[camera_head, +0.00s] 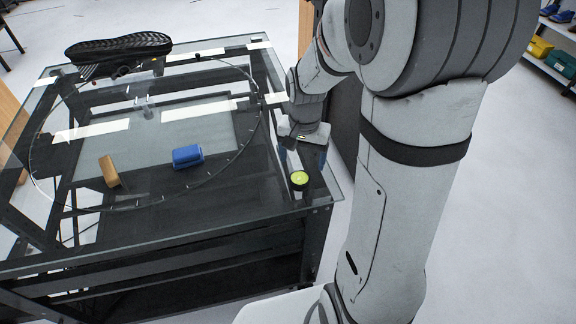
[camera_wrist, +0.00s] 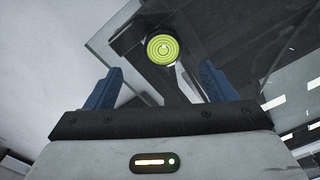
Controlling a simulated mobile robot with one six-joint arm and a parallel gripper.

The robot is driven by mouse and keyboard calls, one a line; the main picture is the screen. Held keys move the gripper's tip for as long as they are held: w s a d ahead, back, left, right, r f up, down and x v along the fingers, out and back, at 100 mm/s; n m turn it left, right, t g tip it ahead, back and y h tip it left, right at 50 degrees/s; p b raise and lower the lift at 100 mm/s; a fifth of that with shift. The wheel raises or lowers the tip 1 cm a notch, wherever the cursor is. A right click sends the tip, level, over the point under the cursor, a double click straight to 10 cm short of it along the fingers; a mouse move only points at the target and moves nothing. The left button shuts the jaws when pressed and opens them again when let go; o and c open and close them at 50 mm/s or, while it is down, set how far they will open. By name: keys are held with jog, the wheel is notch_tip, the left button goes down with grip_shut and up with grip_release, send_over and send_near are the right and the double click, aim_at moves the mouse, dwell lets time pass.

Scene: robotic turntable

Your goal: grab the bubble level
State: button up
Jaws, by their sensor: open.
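The bubble level is a small round disc with a yellow-green top and dark side. In the head view the bubble level (camera_head: 299,178) lies on the glass table top near its front right corner. In the wrist view the bubble level (camera_wrist: 162,49) shows its ringed green face, between and beyond the fingers. My gripper (camera_wrist: 160,84) is open with blue fingers and nothing between them. In the head view my gripper (camera_head: 302,155) is just behind the level and apart from it, partly hidden by its own wrist.
On the round glass turntable (camera_head: 75,195) sit a blue block (camera_head: 187,156) and a tan wooden block (camera_head: 109,171). A black shoe sole (camera_head: 118,47) lies at the back left. The glass table edge (camera_head: 255,222) runs close to the level.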

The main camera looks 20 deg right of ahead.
aim_at(300, 177)
notch_tip(300, 177, down, 8)
jog(key=shift+w+a+r, duration=0.1)
jog(key=shift+w+a, duration=0.05)
dwell(0.3)
jog(key=c, duration=1.1)
